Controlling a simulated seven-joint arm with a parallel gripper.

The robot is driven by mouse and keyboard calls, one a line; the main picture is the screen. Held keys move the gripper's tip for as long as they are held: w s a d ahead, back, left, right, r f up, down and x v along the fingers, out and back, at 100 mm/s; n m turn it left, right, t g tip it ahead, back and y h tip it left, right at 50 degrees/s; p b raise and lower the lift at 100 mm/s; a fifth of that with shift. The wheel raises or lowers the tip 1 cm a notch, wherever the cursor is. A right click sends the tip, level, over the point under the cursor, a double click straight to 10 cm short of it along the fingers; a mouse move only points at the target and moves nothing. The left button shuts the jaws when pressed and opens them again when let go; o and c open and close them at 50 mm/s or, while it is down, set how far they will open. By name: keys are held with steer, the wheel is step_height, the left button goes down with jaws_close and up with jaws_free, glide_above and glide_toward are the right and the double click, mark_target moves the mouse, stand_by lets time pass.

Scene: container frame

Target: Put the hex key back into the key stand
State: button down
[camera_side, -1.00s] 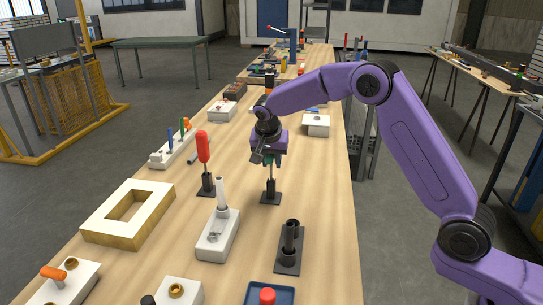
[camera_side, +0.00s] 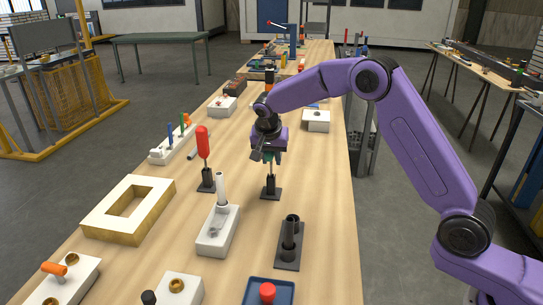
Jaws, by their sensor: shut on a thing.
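My gripper (camera_side: 269,157) is in the middle of the table, pointing down and shut on the hex key (camera_side: 270,165). The key stand (camera_side: 271,194), a dark square base with a short upright post, stands directly below. The key's lower end is upright and in line with the post. At this size I cannot tell how far it is inside.
A red-handled tool (camera_side: 203,143) stands in a dark holder just left. A white block with an upright pin (camera_side: 220,220) and a dark block with a tube (camera_side: 290,245) stand nearer. A wooden frame (camera_side: 108,225) lies at left. Bare table lies right of the stand.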

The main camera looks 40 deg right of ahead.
steer(key=shift+f, duration=1.35)
stand_by(1.2)
steer(key=c, duration=0.8)
jaws_free()
steer(key=v, duration=1.7)
steer(key=shift+s+a+r, duration=0.1)
steer(key=shift+r, duration=0.1)
steer(key=shift+r, duration=3)
